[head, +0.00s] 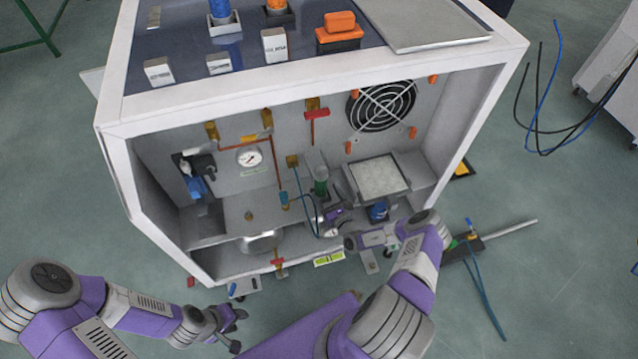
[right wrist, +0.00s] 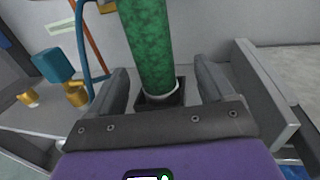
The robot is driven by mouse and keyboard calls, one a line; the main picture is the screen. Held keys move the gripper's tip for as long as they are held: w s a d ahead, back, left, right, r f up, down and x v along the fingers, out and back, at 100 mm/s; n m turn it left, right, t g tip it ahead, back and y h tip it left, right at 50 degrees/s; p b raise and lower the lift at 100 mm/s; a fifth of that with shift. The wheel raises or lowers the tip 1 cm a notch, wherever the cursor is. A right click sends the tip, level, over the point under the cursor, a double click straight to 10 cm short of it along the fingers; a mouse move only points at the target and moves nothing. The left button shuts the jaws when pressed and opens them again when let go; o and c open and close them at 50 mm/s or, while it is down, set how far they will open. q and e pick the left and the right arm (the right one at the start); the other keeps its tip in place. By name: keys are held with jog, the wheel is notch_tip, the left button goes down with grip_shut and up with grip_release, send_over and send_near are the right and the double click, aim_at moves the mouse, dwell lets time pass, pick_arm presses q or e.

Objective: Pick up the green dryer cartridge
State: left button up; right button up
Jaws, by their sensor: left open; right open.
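The green dryer cartridge (head: 320,184) stands upright inside the open white cabinet, right of its middle. In the right wrist view the cartridge (right wrist: 148,45) is a green speckled cylinder with a pale lower rim, in a dark square holder (right wrist: 161,99). My right gripper (head: 331,214) reaches into the cabinet at the cartridge. Its open fingers (right wrist: 163,84) stand on either side of the cartridge's lower part, with gaps visible on both sides. My left gripper (head: 228,326) is open and empty, low in front of the cabinet.
The white cabinet (head: 113,165) frames the space. A grey box with a pale top (head: 378,177) stands right of the cartridge. A blue tube (right wrist: 82,45) and a blue-capped brass fitting (right wrist: 55,66) are close on the left. A pressure gauge (head: 249,157) is on the back wall.

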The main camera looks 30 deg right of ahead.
jog(key=shift+w+b, duration=0.3)
jog(key=shift+w, duration=0.35)
jog(key=w+b, duration=0.1)
jog(key=w, duration=0.3)
jog(key=shift+w+a+b, duration=0.1)
jog(key=shift+a+b, duration=0.05)
jog(key=shift+b, duration=0.25)
jog(key=shift+r, duration=0.1)
jog(key=c, duration=1.3)
